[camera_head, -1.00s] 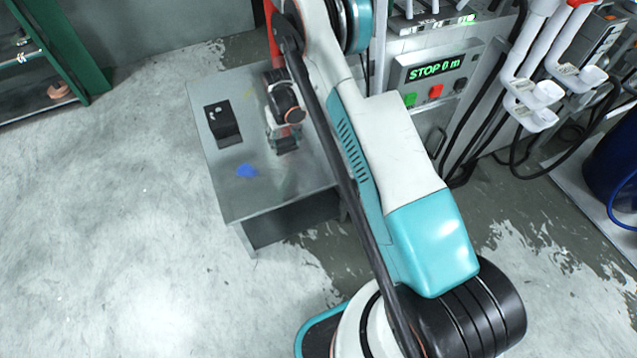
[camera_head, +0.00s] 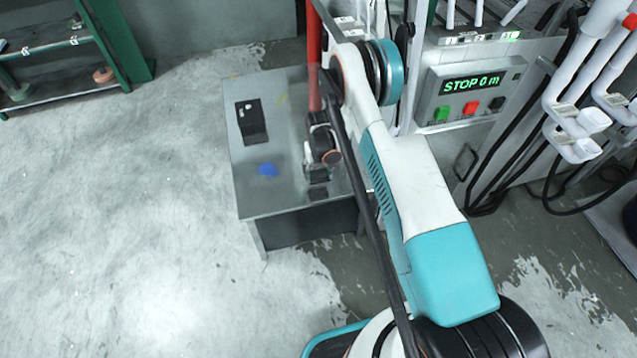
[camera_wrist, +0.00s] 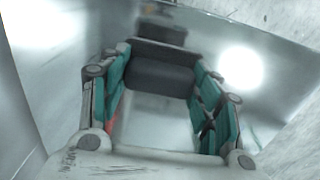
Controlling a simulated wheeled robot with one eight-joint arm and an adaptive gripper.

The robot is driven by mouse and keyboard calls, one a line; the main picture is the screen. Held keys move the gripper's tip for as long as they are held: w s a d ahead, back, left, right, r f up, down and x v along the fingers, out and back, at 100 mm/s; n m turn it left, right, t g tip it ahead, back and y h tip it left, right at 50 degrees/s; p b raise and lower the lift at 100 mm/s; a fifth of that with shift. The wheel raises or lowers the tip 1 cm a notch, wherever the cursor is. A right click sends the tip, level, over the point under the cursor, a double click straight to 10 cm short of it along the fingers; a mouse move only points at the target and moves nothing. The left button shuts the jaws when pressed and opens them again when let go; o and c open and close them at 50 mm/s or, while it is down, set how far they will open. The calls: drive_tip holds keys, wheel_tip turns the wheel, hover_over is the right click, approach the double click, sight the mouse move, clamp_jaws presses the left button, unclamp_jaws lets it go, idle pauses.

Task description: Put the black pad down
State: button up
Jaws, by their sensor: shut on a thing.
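The black pad (camera_wrist: 160,76) is a dark, flat piece held crosswise between the teal-lined fingers of my gripper (camera_wrist: 162,92) in the wrist view. In the head view my gripper (camera_head: 316,168) points down over the right part of a grey metal table (camera_head: 250,205), with the pad (camera_head: 318,177) at its tips. A second dark patch shows just below the pad there; I cannot tell whether it is a reflection. Whether the pad touches the tabletop is also unclear.
A black block (camera_head: 252,121) lies at the table's left, with a blue spot (camera_head: 268,170) in front of it. The table's left front is otherwise clear. A machine with a "STOP 0 m" display (camera_head: 471,85) stands to the right. A green shelf (camera_head: 125,45) is at the far left.

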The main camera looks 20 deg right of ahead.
sight(318, 180)
drive_tip(key=shift+f+b, duration=0.75)
drive_tip(key=shift+f, duration=1.55)
drive_tip(key=shift+f, duration=0.2)
drive_tip(key=o, duration=0.9)
drive_tip(key=shift+o, duration=0.2)
drive_tip(key=shift+r, duration=0.15)
